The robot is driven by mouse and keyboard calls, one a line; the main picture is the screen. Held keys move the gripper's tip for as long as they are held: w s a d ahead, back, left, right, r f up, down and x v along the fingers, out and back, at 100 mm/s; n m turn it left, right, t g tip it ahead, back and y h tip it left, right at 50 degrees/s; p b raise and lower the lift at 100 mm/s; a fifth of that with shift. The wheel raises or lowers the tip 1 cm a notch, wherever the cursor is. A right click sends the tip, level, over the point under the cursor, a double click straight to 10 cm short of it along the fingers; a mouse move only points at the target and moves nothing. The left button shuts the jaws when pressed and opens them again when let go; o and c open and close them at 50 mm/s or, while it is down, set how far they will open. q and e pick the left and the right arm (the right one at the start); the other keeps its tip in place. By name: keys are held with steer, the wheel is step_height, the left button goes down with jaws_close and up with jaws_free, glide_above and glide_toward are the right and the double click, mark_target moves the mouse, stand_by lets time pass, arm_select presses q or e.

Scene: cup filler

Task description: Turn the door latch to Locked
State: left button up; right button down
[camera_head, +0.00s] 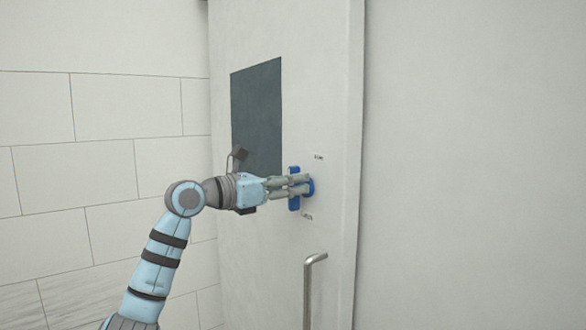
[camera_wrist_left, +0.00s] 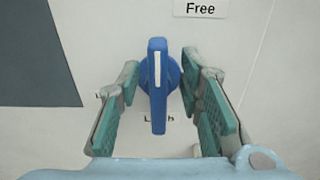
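The blue door latch (camera_head: 294,203) is on the white door, with a round blue base behind its bar. In the left wrist view the latch bar (camera_wrist_left: 158,112) stands upright, and its white stripe is on the upper half, towards the "Free" label (camera_wrist_left: 200,9). My left gripper (camera_head: 304,185) reaches the latch from the left in the head view. In the wrist view its fingers (camera_wrist_left: 160,78) are open, one on each side of the bar, with gaps showing. Lettering below and left of the latch is partly hidden by bar and finger. My right gripper is out of view.
The door (camera_head: 337,115) has a dark window panel (camera_head: 257,105) left of the latch. A metal pull handle (camera_head: 308,290) sticks out below the latch. A tiled wall (camera_head: 95,110) is at the left and a plain wall (camera_head: 470,160) at the right.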

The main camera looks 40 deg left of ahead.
arm_select(q)
steer(key=shift+w+d, duration=0.1)
steer(key=shift+w, duration=0.15)
steer(key=shift+f, duration=0.1)
steer(key=shift+c, duration=0.2)
jaws_close()
steer(key=shift+w, duration=0.1)
